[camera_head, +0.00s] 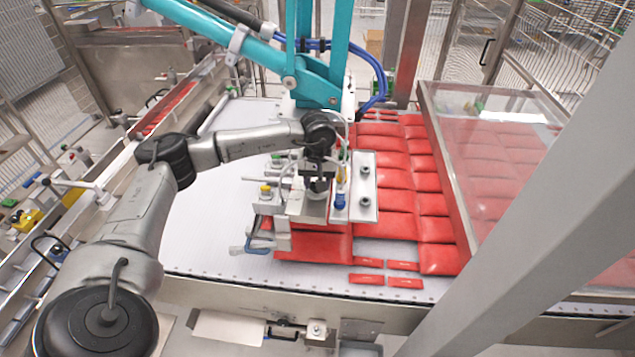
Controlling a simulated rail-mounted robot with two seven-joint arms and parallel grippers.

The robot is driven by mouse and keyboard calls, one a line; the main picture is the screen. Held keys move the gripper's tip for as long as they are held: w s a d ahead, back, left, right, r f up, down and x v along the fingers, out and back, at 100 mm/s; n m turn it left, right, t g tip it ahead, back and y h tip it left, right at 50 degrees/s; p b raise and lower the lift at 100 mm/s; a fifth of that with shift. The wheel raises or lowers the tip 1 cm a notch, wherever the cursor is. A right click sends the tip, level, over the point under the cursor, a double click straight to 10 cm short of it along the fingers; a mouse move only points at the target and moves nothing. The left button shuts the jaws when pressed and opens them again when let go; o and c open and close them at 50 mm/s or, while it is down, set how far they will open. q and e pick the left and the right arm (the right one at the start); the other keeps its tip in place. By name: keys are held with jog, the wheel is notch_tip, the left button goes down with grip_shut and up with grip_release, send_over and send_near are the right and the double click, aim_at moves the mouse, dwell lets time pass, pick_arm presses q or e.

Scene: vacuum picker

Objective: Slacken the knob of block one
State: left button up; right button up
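The vacuum picker head (362,202), a metal plate with fittings, hangs over the belt at the centre. A yellow-topped fitting (266,189) stands on its left side and a blue fitting (340,201) near its middle. I cannot tell which part is block one, and its knob is not clearly seen. My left gripper (318,186) reaches in from the left and points down at the picker head's metal block. Its fingers are small and partly hidden against the block, so I cannot tell whether they grip anything. My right gripper is not in view.
Red packs (400,180) lie in rows on the white belt (205,225), under and right of the picker. Teal picker arms (300,60) and blue hoses rise behind my wrist. A clear guard (495,150) and a grey beam (540,230) stand at right. The belt's left is bare.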

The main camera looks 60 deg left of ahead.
pick_arm(q)
jog(key=n, duration=0.3)
jog(key=shift+n, duration=0.4)
jog(key=n, duration=0.4)
jog(key=shift+n, duration=0.3)
jog(key=n, duration=0.4)
jog(key=shift+b, duration=0.3)
jog(key=shift+n, duration=1.9)
jog(key=o, duration=0.9)
notch_tip(320, 180, up, 14)
jog(key=shift+f+b, duration=0.1)
jog(key=shift+b, duration=0.2)
